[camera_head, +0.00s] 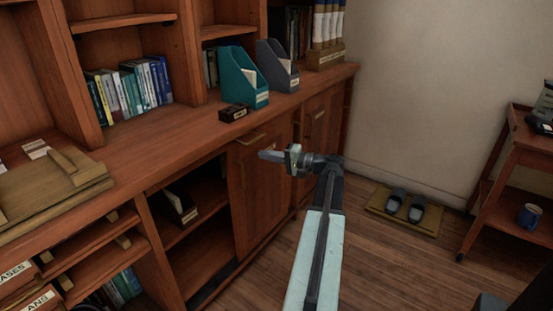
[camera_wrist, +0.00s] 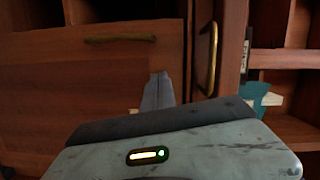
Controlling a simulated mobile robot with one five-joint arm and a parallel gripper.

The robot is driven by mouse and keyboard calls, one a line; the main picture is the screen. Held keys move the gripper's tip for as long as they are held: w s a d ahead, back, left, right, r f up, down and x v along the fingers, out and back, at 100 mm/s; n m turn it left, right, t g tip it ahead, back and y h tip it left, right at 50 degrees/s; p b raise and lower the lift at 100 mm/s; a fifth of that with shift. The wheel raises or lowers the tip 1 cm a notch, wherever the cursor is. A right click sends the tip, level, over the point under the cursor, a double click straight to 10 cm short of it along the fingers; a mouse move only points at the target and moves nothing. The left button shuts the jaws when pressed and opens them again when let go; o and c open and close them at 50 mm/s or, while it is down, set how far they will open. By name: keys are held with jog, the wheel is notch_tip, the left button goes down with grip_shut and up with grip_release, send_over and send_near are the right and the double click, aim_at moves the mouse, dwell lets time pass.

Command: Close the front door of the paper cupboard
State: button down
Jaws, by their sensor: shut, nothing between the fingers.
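The wooden cupboard door (camera_head: 262,200) stands below the counter at the centre of the head view. The compartment (camera_head: 205,245) just left of it is uncovered, so its shelves show. In the wrist view, which looks turned sideways, the door panel (camera_wrist: 70,85) fills the left, with a long handle (camera_wrist: 115,38) near its upper edge. My gripper (camera_head: 266,156) is shut and empty, pointing left in front of the door's upper part. Its fingertips (camera_wrist: 158,90) show against the panel in the wrist view; I cannot tell whether they touch it.
A brass handle (camera_head: 251,137) is just under the counter edge; one also shows in the wrist view (camera_wrist: 208,55). A teal file holder (camera_head: 241,78) and a small dark box (camera_head: 233,113) stand on the counter. Slippers (camera_head: 406,203) lie on a mat at right, near a trolley (camera_head: 507,175).

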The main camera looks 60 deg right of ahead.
aim_at(237, 158)
jog(key=x, duration=0.3)
jog(key=shift+w+a, duration=0.15)
jog(key=shift+w, duration=0.25)
jog(key=a, duration=0.3)
jog(key=shift+s+f+b, duration=0.3)
jog(key=shift+f+b, duration=0.05)
jog(key=shift+b, duration=0.05)
jog(key=shift+a, duration=0.4)
